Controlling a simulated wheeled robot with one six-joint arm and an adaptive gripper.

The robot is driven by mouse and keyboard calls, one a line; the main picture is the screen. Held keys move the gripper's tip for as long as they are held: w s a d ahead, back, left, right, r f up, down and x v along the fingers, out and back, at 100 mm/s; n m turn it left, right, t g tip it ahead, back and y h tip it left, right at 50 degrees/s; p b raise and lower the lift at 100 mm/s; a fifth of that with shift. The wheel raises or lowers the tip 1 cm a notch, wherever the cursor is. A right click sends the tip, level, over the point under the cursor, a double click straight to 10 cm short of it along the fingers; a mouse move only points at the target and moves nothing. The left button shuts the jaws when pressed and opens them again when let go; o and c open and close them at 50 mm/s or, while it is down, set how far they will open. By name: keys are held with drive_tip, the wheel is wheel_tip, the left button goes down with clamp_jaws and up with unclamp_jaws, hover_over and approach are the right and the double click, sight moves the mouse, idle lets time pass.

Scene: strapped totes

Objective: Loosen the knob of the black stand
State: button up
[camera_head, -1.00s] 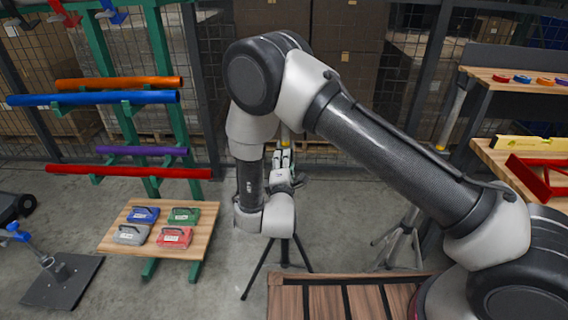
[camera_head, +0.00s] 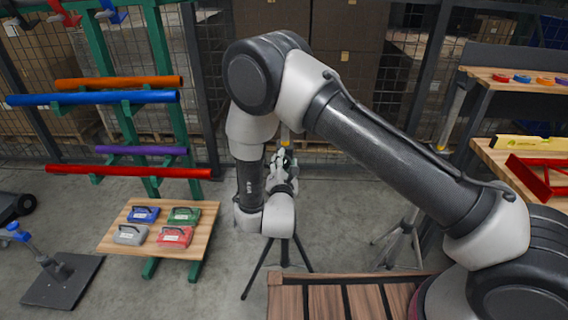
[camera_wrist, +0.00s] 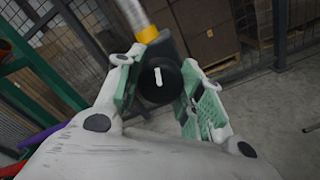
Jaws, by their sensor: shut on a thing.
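The black stand (camera_head: 256,268) is a tripod on the floor, mostly hidden behind my arm in the head view. Its black round knob (camera_wrist: 158,82) with a white mark faces the camera in the wrist view, beside a yellow collar (camera_wrist: 147,35) and a silver pole. My gripper (camera_wrist: 160,92) has its green-padded fingers on both sides of the knob and is shut on it. In the head view my gripper (camera_head: 282,168) is small and partly hidden behind my wrist, so the knob is unclear there.
A grey-legged stand (camera_head: 408,235) is to the right. A wooden shelf (camera_head: 140,212) with several coloured cases and a green rack of coloured tubes are at left. A blue-knobbed stand (camera_head: 60,283) is at far left. A slatted wooden surface (camera_head: 325,302) lies in front.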

drive_tip(key=shift+f, duration=0.1)
drive_tip(key=o, duration=1)
drive_tip(key=shift+s, duration=0.1)
drive_tip(key=s, duration=0.7)
drive_tip(key=shift+s+a, duration=0.15)
